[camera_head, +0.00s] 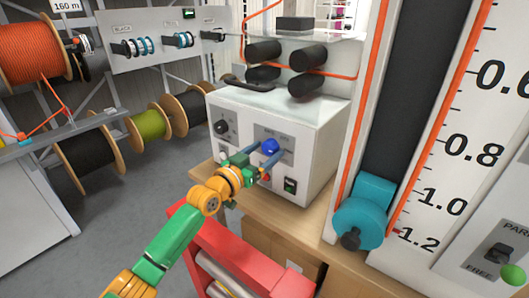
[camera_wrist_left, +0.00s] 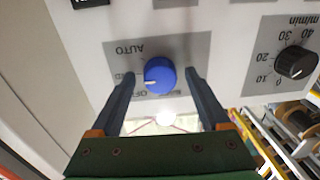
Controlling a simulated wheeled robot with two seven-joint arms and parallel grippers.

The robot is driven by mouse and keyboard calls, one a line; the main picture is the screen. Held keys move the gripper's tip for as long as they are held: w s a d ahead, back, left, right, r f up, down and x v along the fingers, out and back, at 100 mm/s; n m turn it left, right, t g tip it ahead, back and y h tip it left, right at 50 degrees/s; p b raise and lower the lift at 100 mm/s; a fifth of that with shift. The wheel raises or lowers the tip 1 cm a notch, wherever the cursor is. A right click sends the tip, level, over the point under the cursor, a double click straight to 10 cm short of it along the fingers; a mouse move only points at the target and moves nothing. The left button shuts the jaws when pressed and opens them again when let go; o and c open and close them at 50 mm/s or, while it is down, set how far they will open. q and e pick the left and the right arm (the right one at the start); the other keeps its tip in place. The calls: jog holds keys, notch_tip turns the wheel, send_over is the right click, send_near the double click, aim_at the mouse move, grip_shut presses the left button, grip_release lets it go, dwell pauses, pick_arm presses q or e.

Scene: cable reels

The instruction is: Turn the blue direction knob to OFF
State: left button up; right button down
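The blue direction knob (camera_head: 270,147) is on a grey label plate on the front of the white control box (camera_head: 315,145). In the left wrist view the knob (camera_wrist_left: 161,74) appears upside down, with a white mark at its lower left, near partly hidden lettering that seems to read OFF. AUTO is printed at the upper left. My left gripper (camera_head: 263,158) is open in front of the box. In the wrist view its fingers (camera_wrist_left: 160,76) stand either side of the knob with a gap on each side. Some lettering is hidden. My right gripper is not in view.
A black speed dial (camera_wrist_left: 295,62) sits beside the knob's plate. Black rollers (camera_head: 263,53) with an orange cable are above. A red cart frame (camera_head: 225,245) stands below my left arm.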

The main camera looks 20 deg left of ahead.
pick_arm(q)
grip_shut()
jog(key=shift+n, duration=0.3)
jog(key=n+p, duration=0.1)
jog(key=n, duration=0.2)
jog(key=shift+r, duration=0.1)
jog(key=shift+n+p, duration=0.75)
jog(key=shift+n, duration=1.75)
jog(key=shift+g, duration=0.3)
jog(key=shift+o, duration=0.4)
grip_release()
jog(key=shift+d, duration=0.1)
